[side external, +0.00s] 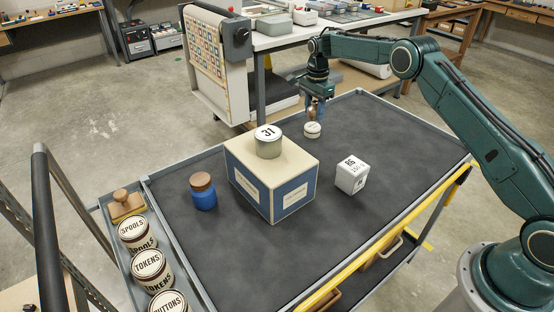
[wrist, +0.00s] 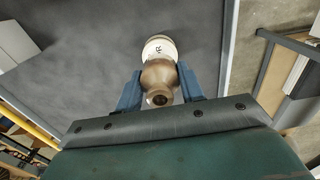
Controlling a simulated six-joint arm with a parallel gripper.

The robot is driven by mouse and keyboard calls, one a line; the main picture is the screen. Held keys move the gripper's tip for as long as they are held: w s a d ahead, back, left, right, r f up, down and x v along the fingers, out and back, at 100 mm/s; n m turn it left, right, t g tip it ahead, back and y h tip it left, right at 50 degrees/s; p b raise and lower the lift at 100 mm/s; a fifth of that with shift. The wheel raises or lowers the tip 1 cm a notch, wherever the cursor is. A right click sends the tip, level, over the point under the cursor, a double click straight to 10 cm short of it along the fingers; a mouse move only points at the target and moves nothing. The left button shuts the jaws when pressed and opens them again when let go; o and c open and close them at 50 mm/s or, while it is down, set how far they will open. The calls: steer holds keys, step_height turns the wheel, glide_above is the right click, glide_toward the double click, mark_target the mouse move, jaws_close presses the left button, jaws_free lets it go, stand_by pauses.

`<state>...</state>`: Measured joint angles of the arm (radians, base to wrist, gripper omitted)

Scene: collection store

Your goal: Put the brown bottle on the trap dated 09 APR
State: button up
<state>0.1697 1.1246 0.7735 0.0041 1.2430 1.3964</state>
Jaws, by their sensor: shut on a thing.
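My gripper (side external: 314,112) is at the far side of the cart top, pointing down. It is shut on the brown bottle (side external: 312,109), whose body also shows between the blue fingers in the wrist view (wrist: 158,76). A small round white trap (side external: 312,130) lies on the dark mat directly below the bottle. The trap (wrist: 160,47) shows past the bottle in the wrist view; only an "R" of its lettering is readable, the rest is hidden. I cannot tell whether the bottle touches the trap.
A blue-and-cream box (side external: 285,200) with a tin marked 31 (side external: 268,143) on top stands mid-mat. A white cube (side external: 352,175) is right of it, a blue bottle (side external: 203,193) left. The mat's right part is clear.

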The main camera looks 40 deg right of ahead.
mark_target(315, 101)
steer(key=shift+f, duration=1.25)
steer(key=shift+f, duration=0.15)
steer(key=o, duration=1)
step_height(315, 101, up, 11)
steer(key=shift+r, duration=0.65)
steer(key=shift+r, duration=0.1)
